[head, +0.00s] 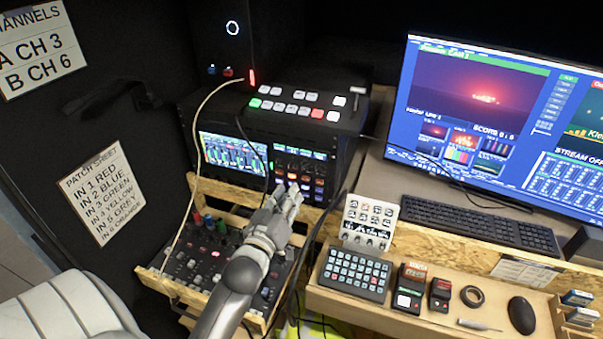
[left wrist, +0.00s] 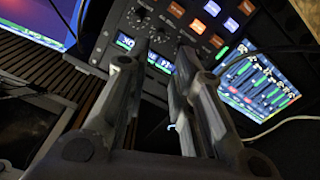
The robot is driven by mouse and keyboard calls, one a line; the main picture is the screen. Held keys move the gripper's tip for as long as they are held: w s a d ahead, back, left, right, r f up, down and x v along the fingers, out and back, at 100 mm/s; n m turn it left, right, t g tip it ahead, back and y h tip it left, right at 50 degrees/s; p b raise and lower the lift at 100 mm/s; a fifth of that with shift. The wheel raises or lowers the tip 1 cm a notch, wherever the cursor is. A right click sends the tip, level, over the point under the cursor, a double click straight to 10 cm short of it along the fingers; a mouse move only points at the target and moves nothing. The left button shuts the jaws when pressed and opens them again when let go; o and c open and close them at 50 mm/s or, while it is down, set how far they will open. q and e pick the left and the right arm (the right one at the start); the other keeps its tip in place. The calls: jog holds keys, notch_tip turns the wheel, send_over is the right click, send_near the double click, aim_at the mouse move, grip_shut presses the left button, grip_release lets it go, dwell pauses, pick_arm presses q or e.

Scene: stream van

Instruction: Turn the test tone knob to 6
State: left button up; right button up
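My left gripper (head: 287,197) is in front of the rack panel with lit orange buttons (head: 306,170) in the head view. In the left wrist view its fingers (left wrist: 158,64) are apart with nothing seen between them, and they point at the lower part of this panel (left wrist: 112,26). Whether the fingertips touch the panel is unclear. My right gripper is out of view.
A mixer (head: 200,262) in a wooden drawer lies below my left arm. A screen with meters (head: 232,152) is left of the panel, and a video switcher (head: 300,108) is above. A pale cable (head: 190,165) hangs at left. A keypad (head: 354,274) is at right.

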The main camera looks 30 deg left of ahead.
aim_at(304, 170)
pick_arm(q)
jog(key=p+x, duration=0.2)
jog(key=x, duration=0.6)
jog(key=shift+d, duration=0.1)
jog(key=shift+x, duration=0.9)
jog(key=shift+f, duration=0.1)
jog(key=shift+c, duration=0.5)
grip_shut()
